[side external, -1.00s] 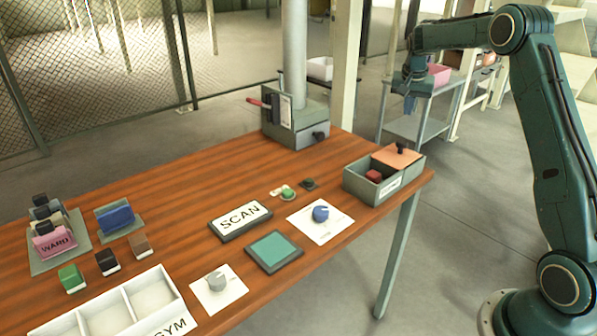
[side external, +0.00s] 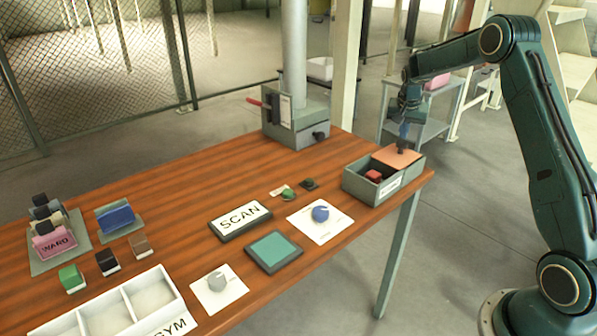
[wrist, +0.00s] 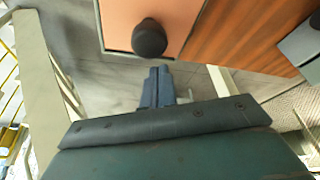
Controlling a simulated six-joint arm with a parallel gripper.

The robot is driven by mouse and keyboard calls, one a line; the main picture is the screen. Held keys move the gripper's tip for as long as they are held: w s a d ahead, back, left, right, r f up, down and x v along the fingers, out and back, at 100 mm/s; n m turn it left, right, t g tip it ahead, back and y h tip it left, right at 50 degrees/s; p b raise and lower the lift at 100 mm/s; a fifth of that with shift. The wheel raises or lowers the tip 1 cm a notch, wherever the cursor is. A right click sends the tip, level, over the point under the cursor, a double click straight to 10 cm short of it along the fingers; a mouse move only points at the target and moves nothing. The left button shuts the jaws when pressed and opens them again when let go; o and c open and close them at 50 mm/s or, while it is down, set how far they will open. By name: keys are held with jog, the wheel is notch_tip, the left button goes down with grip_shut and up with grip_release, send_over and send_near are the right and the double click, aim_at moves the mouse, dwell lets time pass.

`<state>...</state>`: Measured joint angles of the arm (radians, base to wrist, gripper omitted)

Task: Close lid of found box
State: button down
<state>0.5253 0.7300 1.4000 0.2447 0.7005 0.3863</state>
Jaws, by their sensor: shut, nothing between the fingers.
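The found box (side external: 368,190) is a grey-green open-topped box at the right end of the wooden table. Its orange lid (side external: 400,158) covers the far right part, and the left part is open with a dark red block (side external: 373,176) inside. A dark knob stands on the lid; in the wrist view the knob (wrist: 149,38) sits on the orange lid (wrist: 124,17). My gripper (side external: 402,140) is shut and empty, pointing down by the lid's knob. In the wrist view its closed fingers (wrist: 158,80) are just beside the knob; contact cannot be told.
A grey machine with a red handle (side external: 258,102) stands at the table's back edge. The SCAN block (side external: 240,220), a teal pad (side external: 273,251) and a blue knob on a white card (side external: 320,214) lie left of the box. The table's right edge is close to the box.

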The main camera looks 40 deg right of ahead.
jog(key=shift+s+a, duration=0.2)
jog(key=shift+a, duration=0.15)
jog(key=shift+a, duration=0.15)
send_over(381, 156)
jog(key=s+a, duration=0.2)
jog(key=a, duration=0.1)
jog(key=shift+w+a+f, duration=0.1)
jog(key=shift+w+a, duration=0.05)
jog(key=shift+w, duration=0.05)
dwell(0.4)
jog(key=shift+w+d+r, duration=0.1)
jog(key=shift+w+d, duration=0.2)
jog(key=shift+d, duration=0.3)
jog(key=shift+w+d+r, duration=0.1)
jog(key=shift+w+d, duration=0.15)
jog(key=shift+d, duration=0.3)
jog(key=shift+w+d+r, duration=0.1)
jog(key=shift+w+d, duration=0.2)
jog(key=shift+d, duration=0.3)
jog(key=shift+w+d+r, duration=0.1)
jog(key=shift+d+r, duration=0.05)
jog(key=shift+r, duration=0.05)
jog(key=v, duration=0.9)
jog(key=shift+r, duration=0.3)
